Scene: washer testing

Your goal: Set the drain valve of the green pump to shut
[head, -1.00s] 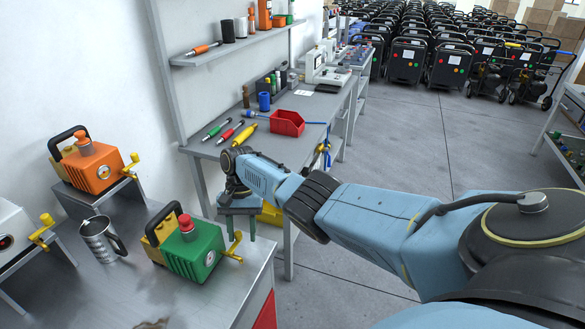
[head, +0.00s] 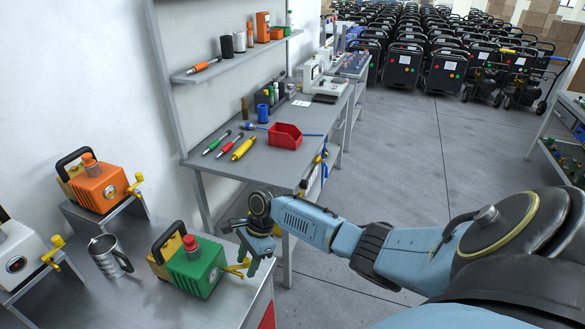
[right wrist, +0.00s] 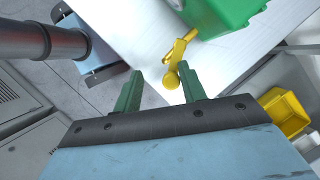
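The green pump (head: 197,268) with a red knob and black handle stands near the right edge of the grey bench at lower left. Its yellow drain valve (head: 238,267) sticks out on its right side. My right gripper (head: 251,262) is at that valve and partly overlaps it in the head view. In the right wrist view, the gripper's two green fingers (right wrist: 160,83) are apart and empty. The valve's yellow lever (right wrist: 175,63) lies just ahead of the fingertips, between their lines, below the green pump body (right wrist: 222,14). I cannot tell whether they touch. My left gripper is not in view.
An orange pump (head: 101,188) and a white pump (head: 16,258) stand on stands at left. A metal mug (head: 108,258) is left of the green pump. Behind is a workbench with a red bin (head: 285,137) and screwdrivers. Open floor lies right.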

